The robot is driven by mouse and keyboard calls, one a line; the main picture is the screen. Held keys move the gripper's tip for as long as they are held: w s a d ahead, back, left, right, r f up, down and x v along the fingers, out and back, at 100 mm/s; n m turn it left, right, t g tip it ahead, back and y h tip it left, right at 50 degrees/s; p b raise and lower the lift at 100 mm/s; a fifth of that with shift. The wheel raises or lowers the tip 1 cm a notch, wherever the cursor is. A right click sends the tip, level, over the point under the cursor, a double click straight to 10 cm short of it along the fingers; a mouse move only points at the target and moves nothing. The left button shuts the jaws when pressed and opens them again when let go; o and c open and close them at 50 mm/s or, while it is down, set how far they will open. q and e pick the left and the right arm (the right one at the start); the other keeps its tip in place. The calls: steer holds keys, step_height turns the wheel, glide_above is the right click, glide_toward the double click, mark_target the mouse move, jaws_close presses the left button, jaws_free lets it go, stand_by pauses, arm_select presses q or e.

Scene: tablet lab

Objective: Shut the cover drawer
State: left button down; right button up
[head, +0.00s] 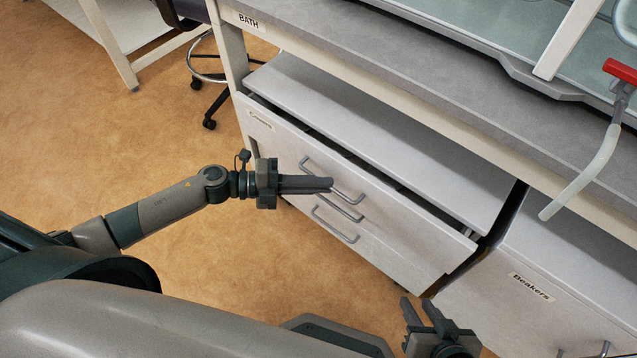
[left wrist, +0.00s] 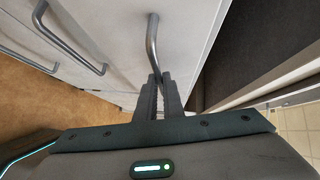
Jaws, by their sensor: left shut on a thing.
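The cover drawer (head: 270,133) is the top drawer of the white unit under the bench, with a small label at its left end. It stands slightly open: a dark gap runs between its front and the cabinet top. Its grey bar handle (head: 347,193) also shows in the left wrist view (left wrist: 151,40). My left gripper (head: 330,184) is at this handle, its fingers shut on the bar (left wrist: 159,77). The fingers hide part of the handle. My right gripper (head: 417,300) is low in the head view, empty, fingers apart, away from the drawer handle.
Lower drawers with handles (head: 335,225) sit below. A cabinet labelled Beakers (head: 530,287) stands to the right. The grey bench top (head: 400,75) overhangs the unit. A wheeled stool (head: 205,85) stands behind at left. The brown floor (head: 110,150) is clear at left.

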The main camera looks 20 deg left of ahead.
mark_target(333, 174)
arm_select(q)
steer(key=w, duration=0.2)
steer(key=w+d, duration=0.1)
steer(key=shift+w+d, duration=0.15)
steer(key=shift+w, duration=0.25)
steer(key=c, duration=1.9)
jaws_free()
steer(key=shift+w+d, duration=0.1)
steer(key=shift+w, duration=0.05)
steer(key=v, duration=1.7)
steer(key=shift+s, duration=0.2)
